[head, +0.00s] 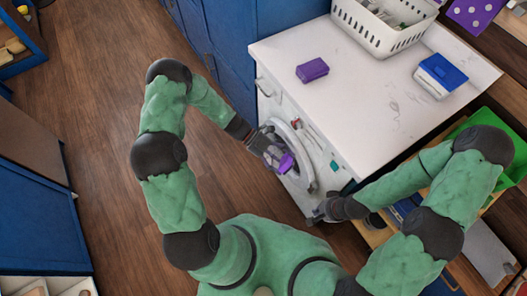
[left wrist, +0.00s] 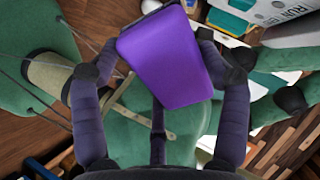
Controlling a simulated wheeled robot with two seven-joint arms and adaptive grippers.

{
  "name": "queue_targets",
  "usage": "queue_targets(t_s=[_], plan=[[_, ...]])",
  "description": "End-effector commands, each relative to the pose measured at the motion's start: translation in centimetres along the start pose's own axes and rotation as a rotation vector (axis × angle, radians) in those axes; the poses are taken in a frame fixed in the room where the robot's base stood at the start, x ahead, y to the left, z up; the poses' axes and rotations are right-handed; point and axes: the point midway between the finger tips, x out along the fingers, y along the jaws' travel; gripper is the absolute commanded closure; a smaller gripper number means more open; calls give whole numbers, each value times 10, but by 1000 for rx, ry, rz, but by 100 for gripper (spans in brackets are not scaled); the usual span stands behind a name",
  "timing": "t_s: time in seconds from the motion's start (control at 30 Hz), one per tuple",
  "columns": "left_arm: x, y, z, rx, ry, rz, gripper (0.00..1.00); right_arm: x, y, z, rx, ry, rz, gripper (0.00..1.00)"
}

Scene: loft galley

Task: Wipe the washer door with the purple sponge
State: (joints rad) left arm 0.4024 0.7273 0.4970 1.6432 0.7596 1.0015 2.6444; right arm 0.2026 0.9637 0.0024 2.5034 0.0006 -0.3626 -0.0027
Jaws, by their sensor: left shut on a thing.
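My left gripper (head: 275,155) is shut on a purple sponge (head: 287,163), in front of the washer door. The sponge fills the space between the fingertips in the left wrist view (left wrist: 165,60). The washer door (head: 309,178) is a round, pale ring on the white front below the worktop, partly hidden by my gripper and the sponge. Whether the sponge touches the door I cannot tell. My right gripper (head: 316,215) is low, near the front's lower right corner; its fingers are too small to read.
A second purple block (head: 312,69) lies on the white worktop (head: 345,110). A white basket (head: 385,30) and a blue-lidded tub (head: 441,72) stand farther back. A green crate (head: 508,130) is at the right. Wooden floor (head: 85,100) is open at the left.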

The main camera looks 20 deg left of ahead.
Motion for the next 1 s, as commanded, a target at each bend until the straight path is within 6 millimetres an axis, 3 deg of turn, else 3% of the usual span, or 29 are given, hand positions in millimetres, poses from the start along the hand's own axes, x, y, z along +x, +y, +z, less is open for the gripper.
queue_targets(t_s=[0.37, 0.6, 0.8, 1.0], plan=[[-18, 23, 62, -194, -303, -576, 51, 14, 5, 0, 0, 0, 0, 100], [-43, 60, 112, -229, -509, -907, 51, 23, 8, -1, 0, 0, 0, 100], [-53, 72, 125, -226, -572, -994, 51, 24, 9, -1, 0, 0, 0, 100], [-49, 64, 131, -223, -574, -999, 51, 24, 9, -1, 0, 0, 0, 100]])
